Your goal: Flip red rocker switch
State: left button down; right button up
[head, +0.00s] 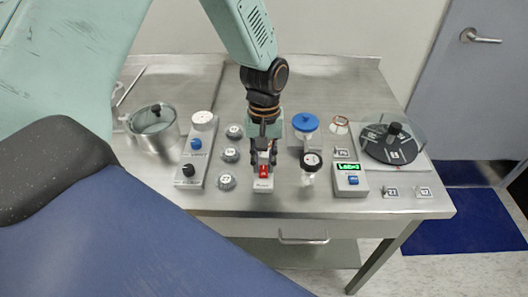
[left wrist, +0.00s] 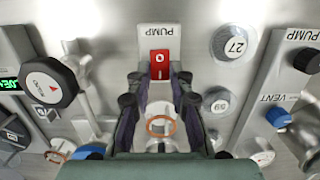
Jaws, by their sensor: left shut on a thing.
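The red rocker switch (head: 264,171) sits on a narrow pale box (head: 263,186) on the steel bench. In the left wrist view the red rocker (left wrist: 160,64) shows O and I marks, and its box (left wrist: 158,38) is labelled PUMP. My left gripper (head: 263,155) points down at the box from behind. In the left wrist view the fingers of my left gripper (left wrist: 160,88) stand on both sides of the box, close against it just below the rocker. The rocker's exact tilt is hard to tell. My right gripper is not in view.
Left of the switch are round numbered lids (head: 229,155), a VENT panel (head: 197,155) and a metal pot (head: 153,128). Right are a black-knobbed valve (head: 311,163), a blue-capped piece (head: 305,122), a green display box (head: 350,180) and a dark round plate (head: 392,145).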

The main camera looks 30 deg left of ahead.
pick_arm(q)
jog(key=shift+s+d+t+y+p, duration=0.1)
jog(key=shift+s+t+y+p, duration=0.15)
jog(key=shift+t+p, duration=0.25)
jog(key=c, duration=1.2)
grip_release()
jog(key=shift+r, duration=0.1)
jog(key=shift+w, duration=0.1)
